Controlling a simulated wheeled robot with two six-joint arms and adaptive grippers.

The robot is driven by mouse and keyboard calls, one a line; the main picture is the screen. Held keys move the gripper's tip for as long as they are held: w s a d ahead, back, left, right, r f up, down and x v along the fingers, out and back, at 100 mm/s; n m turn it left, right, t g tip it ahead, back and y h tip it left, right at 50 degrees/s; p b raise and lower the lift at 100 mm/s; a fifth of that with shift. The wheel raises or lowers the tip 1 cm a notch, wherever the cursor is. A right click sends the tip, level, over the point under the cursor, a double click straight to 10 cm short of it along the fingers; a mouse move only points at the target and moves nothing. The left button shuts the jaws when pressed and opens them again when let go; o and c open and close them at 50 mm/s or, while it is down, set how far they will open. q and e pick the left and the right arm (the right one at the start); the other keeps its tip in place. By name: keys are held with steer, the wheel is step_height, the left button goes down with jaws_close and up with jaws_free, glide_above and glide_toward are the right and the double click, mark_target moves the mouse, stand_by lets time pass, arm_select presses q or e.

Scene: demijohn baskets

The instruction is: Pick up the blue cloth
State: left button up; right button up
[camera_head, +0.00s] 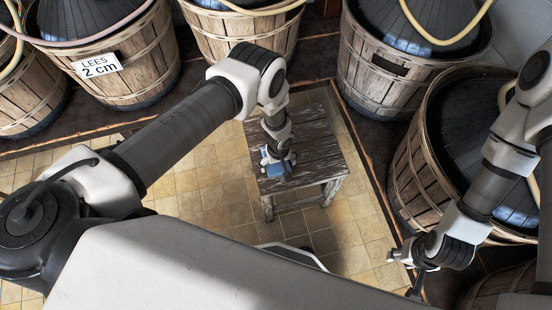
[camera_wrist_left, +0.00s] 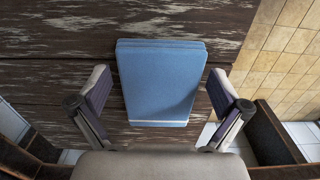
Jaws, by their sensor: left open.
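The blue cloth (camera_wrist_left: 160,82) is a folded, flat pad with a pale stripe near its lower edge. It lies on the worn dark wooden stool (camera_head: 322,150). In the head view only a little of the cloth (camera_head: 273,170) shows around my left gripper (camera_head: 278,163). In the left wrist view my left gripper (camera_wrist_left: 160,92) is open, with one finger on each side of the cloth and a gap at both sides. My right gripper (camera_head: 409,276) is at the lower right of the head view, away from the stool; its jaws are too small to judge.
Several wooden slat baskets with dark demijohns stand around the stool, one (camera_head: 120,75) with a "LEES 2 cm" label (camera_head: 97,65). Hoses (camera_head: 447,38) run over them. Tiled floor (camera_head: 205,195) is clear left of the stool. A basket (camera_head: 425,180) stands close on its right.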

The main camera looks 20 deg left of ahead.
arm_select(q)
steer(key=shift+f, duration=0.1)
steer(key=c, duration=0.9)
